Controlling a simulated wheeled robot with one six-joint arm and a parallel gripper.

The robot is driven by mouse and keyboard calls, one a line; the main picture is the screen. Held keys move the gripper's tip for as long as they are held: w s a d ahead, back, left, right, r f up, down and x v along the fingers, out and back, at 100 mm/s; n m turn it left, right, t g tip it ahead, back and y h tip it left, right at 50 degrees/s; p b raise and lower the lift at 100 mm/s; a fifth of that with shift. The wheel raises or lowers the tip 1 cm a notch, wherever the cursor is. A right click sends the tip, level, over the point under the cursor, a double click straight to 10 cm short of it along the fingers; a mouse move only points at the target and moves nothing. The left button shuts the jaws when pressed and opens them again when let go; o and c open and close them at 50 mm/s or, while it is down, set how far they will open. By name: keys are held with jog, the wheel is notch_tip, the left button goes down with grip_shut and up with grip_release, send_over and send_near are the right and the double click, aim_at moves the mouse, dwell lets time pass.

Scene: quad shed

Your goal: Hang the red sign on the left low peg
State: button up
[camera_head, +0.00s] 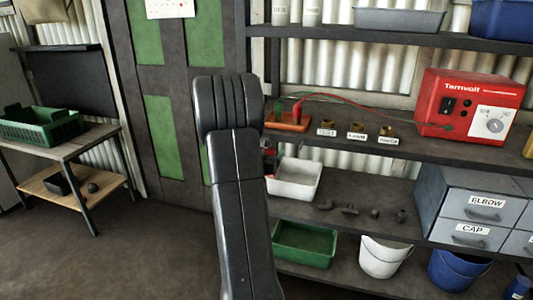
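I cannot make out a red sign or a left low peg for certain in the head view. My dark arm stands upright in the middle and blocks what lies behind it. A small dark part with a bit of red (269,154) shows at the arm's right edge; it may belong to my gripper or to something by it, I cannot tell which. The fingertips are hidden, so I cannot see whether my gripper is open or holds anything.
Shelves on the right hold a red Tamvolt box (470,103), an orange tray (288,122) with leads, a white bin (296,180) and grey drawers (475,208). Below stand a green bin (304,244) and buckets. A bench (68,150) stands left. Floor (150,250) at left is clear.

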jog(key=v, duration=1.4)
jog(key=shift+w, duration=0.2)
jog(key=x, duration=1.3)
jog(key=shift+w+d, duration=0.2)
jog(key=shift+w, duration=0.2)
jog(key=shift+s+a+r+p, duration=0.1)
jog(key=shift+s+r+p, duration=0.15)
jog(key=shift+p, duration=0.1)
jog(key=shift+s+a+r, duration=0.15)
jog(key=shift+s+r, duration=0.05)
jog(key=shift+s, duration=0.2)
jog(key=shift+f, duration=0.1)
